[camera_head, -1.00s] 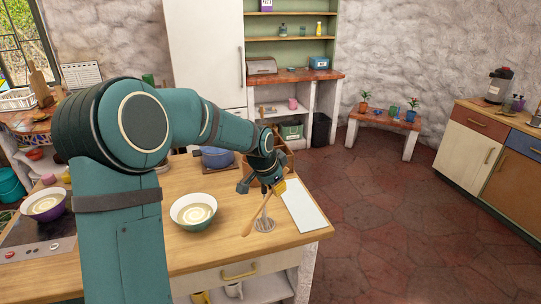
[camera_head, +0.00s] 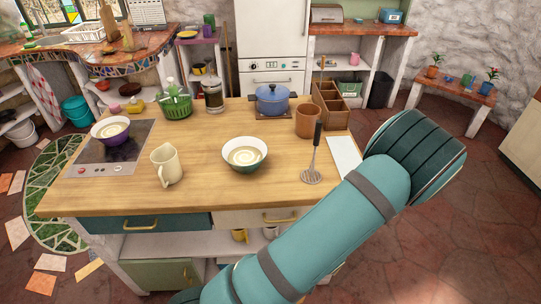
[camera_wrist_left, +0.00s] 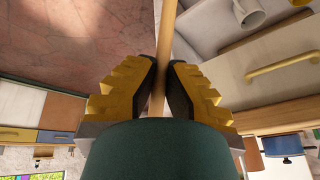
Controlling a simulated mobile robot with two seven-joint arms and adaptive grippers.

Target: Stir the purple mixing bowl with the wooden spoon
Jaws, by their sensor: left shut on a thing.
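The purple mixing bowl (camera_head: 118,139) stands on the dark cooktop at the left of the island, with a pale swirled mixture inside. My left gripper (camera_wrist_left: 163,82) is outside the head view; its arm reaches up to the right, in front of the island's right end. In the left wrist view its yellow-padded fingers are shut on the light wooden handle of the spoon (camera_wrist_left: 166,35). The spoon's bowl end is not visible. The spoon is far from the purple bowl. My right gripper is not in view.
A teal bowl (camera_head: 246,165), cream pitcher (camera_head: 167,167), masher (camera_head: 312,174), brown crock (camera_head: 308,123), blue pot (camera_head: 272,102), wooden caddy (camera_head: 331,108), French press (camera_head: 212,95) and green basket (camera_head: 177,107) stand on the island. Bare wood (camera_head: 205,140) lies between the purple and teal bowls.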

